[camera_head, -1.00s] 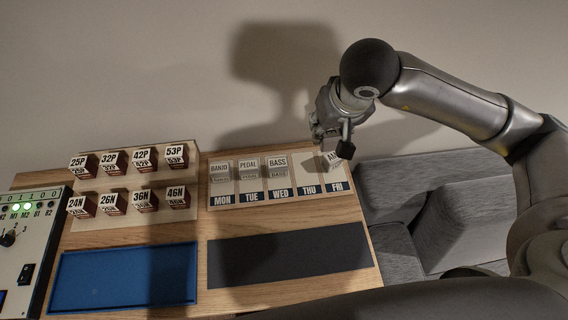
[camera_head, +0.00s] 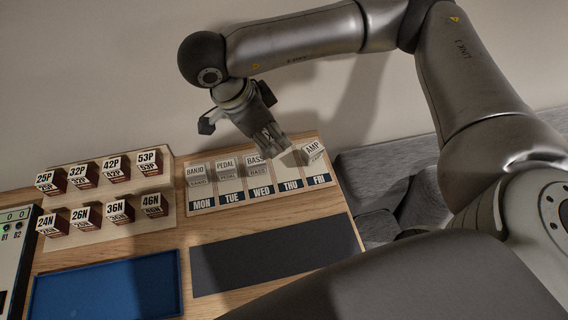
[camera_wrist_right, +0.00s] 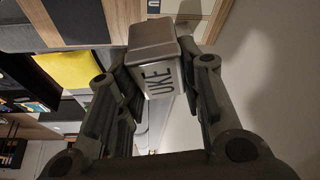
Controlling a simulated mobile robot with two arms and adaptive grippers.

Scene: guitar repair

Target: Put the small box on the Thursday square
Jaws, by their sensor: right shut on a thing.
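My right gripper (camera_head: 268,138) is above the day strip (camera_head: 218,207), near its WED and THU squares. In the wrist view it is shut on a small grey metallic box (camera_wrist_right: 158,65) with a white face labelled UKE, held between the two fingers. In the head view the gripper largely hides the box. The Thursday square (camera_head: 289,177) is pale and bare where visible, with a dark THU label in front; the gripper partly covers its back. My left gripper is not in view.
Small boxes stand on the strip: BANJO (camera_head: 196,172), PEDAL (camera_head: 226,167), BASS (camera_head: 256,162) and AMP (camera_head: 313,151). AMP flanks Thursday on the right, BASS on the left. Numbered boxes (camera_head: 116,210) fill a stepped rack. A blue tray (camera_head: 105,290) and dark mat (camera_head: 270,255) lie in front.

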